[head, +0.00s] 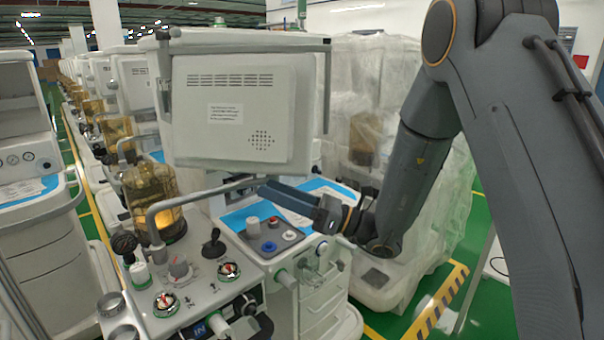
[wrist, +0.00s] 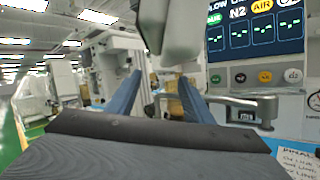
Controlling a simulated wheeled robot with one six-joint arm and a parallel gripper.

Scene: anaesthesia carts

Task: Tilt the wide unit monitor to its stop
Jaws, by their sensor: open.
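The wide white-grey monitor (head: 235,125) shows its back, with vents and a label, at upper left-centre in the head view. It looks about upright; its screen is hidden. My gripper (head: 268,188) is just below its lower edge, reaching in from the right. In the wrist view my gripper (wrist: 160,82) has its two blue fingers spread apart. A pale hanging panel (wrist: 181,35), probably the monitor seen edge-on, is above and between the fingers. Nothing is clearly held. Whether the fingers touch the monitor cannot be told.
A curved grey tube arm (head: 180,203) runs below the monitor. An amber canister (head: 150,190) stands left, beside knobs and gauges. A plastic-wrapped unit (head: 385,110) is behind. The wrist view shows a lit gas display (wrist: 255,40) and a grey bracket (wrist: 240,102) at right.

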